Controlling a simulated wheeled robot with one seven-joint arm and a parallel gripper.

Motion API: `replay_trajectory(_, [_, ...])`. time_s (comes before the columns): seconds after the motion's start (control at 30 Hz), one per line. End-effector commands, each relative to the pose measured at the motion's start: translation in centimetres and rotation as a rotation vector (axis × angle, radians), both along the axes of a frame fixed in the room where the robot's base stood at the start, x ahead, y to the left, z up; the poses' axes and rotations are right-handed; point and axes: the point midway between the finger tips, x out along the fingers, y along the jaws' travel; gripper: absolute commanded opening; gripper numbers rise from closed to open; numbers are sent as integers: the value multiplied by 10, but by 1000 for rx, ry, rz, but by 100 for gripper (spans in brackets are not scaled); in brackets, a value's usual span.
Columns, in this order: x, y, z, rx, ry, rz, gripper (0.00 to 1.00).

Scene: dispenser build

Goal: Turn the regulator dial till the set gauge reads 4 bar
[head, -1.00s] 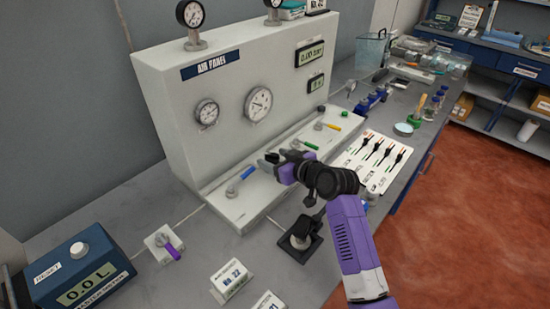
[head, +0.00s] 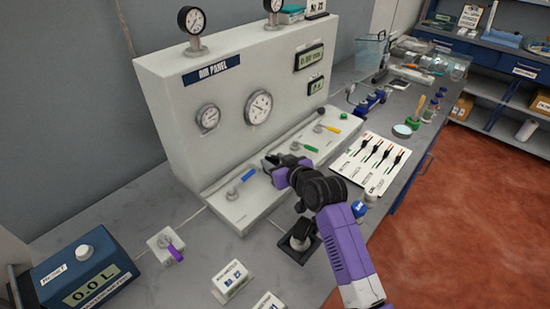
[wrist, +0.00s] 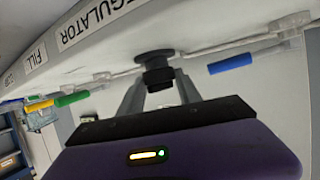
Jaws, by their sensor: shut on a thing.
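My gripper (head: 274,164) is at the sloped front ledge of the white air panel (head: 165,110), between the blue and green levers. In the wrist view its two grey fingers (wrist: 160,95) are shut on the dark regulator dial (wrist: 157,74), below the "REGULATOR" label (wrist: 85,22). In the head view the gripper mostly hides the dial. Two round gauges sit on the panel face, a larger one (head: 258,107) and a smaller one (head: 208,118). I cannot tell which is the set gauge, and their readings are too small to make out.
A blue lever (head: 247,175) is left of my gripper; green (head: 311,148) and yellow (head: 331,128) levers are to its right. A black stand (head: 298,238) is close under my arm. A purple-handled valve (head: 166,244) stands at the left.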

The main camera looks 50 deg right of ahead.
Motion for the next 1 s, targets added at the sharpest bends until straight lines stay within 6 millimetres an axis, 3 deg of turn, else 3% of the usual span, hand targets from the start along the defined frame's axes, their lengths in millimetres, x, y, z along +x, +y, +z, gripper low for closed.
replay_trajectory(0.6, [4, 6, -2, -2, -4, -341, 0])
replay_trajectory(1.0, [4, 6, 0, 0, -3, -446, 0])
